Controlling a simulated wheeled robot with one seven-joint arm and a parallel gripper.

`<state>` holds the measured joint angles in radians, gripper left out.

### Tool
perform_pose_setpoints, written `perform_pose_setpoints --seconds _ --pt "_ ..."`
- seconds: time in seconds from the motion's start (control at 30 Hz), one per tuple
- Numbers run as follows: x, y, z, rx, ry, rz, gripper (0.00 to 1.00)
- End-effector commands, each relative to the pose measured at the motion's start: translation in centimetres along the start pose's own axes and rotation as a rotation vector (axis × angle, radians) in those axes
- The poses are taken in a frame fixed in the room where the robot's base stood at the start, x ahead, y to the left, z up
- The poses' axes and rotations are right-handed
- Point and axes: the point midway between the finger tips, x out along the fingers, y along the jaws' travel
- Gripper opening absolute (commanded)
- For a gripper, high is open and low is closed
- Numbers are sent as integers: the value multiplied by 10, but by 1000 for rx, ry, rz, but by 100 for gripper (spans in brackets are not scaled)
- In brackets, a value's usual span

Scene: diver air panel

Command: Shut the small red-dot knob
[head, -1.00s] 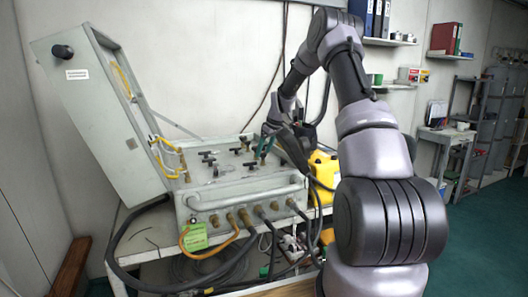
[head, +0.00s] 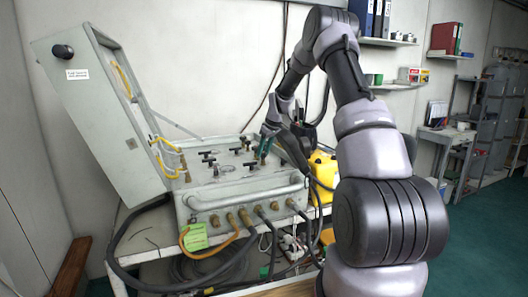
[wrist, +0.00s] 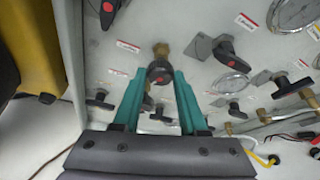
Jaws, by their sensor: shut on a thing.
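A small black knob with a red dot (wrist: 160,72) sits on a brass fitting on the grey panel, in the upper middle of the wrist view. My gripper (wrist: 160,78) has its two teal fingers on either side of this knob, shut on it. In the head view my gripper (head: 264,150) is at the right part of the open air panel (head: 245,203), and the knob is hidden there by the fingers and arm.
Other black knobs, some red-dotted, stand close by, including a larger lever knob (wrist: 228,50) and a T-handle (wrist: 100,100). Round gauges (wrist: 232,60) lie to the right. A yellow case (head: 324,170) stands right of the panel; hoses hang in front.

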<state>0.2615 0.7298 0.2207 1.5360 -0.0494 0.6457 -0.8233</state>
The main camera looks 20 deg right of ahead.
Motion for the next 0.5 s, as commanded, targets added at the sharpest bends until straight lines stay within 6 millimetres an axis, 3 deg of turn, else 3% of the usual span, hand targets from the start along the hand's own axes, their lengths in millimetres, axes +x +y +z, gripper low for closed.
perform_pose_setpoints --seconds 0.5 --pt "0 -5 -2 417 -1 177 0"
